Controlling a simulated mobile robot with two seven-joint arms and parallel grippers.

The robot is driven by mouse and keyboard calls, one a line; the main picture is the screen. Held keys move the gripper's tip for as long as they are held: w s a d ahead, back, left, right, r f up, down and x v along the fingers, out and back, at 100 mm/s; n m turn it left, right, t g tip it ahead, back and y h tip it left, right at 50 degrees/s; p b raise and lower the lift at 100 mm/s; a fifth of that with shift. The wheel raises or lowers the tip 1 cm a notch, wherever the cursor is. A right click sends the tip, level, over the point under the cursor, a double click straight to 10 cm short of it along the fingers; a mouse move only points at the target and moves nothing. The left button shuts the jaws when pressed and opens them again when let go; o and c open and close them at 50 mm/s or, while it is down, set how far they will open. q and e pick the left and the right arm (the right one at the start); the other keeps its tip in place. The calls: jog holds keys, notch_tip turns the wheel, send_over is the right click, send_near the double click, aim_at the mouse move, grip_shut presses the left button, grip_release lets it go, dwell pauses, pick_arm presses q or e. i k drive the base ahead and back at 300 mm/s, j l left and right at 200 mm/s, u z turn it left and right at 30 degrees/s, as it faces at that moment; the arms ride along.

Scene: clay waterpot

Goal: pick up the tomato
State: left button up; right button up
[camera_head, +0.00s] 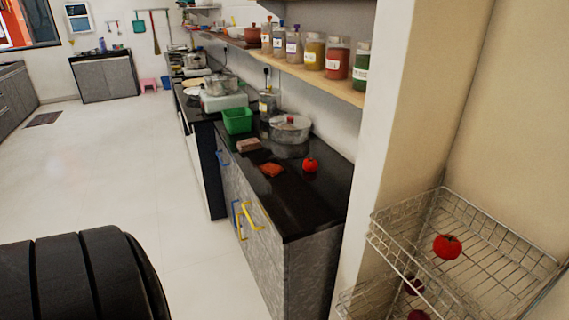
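A red tomato (310,165) sits on the black countertop (305,208) near its right side, beside the wall. Another red, tomato-like item (447,247) lies in the upper wire basket (500,262) at the right. Which of the two the task means, I cannot tell. Neither of my grippers shows in this view.
A lidded pot (290,130), a green bin (237,120) and a flat orange-red item (271,170) stand on the counter. A shelf of jars (335,60) hangs above. The lower basket holds dark red round items (413,286). The floor (110,165) left is clear.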

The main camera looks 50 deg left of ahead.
aim_at(311, 165)
jog(key=u, duration=1.4)
jog(key=i+j+z, duration=0.1)
jog(key=z, duration=0.35)
jog(key=j+z, duration=0.1)
jog(key=z, duration=0.3)
jog(key=i+j+z, duration=0.1)
jog(key=z, duration=0.35)
jog(key=j+z, duration=0.15)
jog(key=z, duration=0.25)
jog(key=j+z, duration=0.2)
jog(key=j, duration=0.25)
jog(key=j+z, duration=0.2)
jog(key=j, duration=0.2)
jog(key=k+j+z, duration=0.1)
jog(key=j+z, duration=0.15)
jog(key=j, duration=0.15)
jog(key=k+j+z, duration=0.2)
jog(key=j, duration=0.25)
jog(key=j+z, duration=0.2)
jog(key=j, duration=0.2)
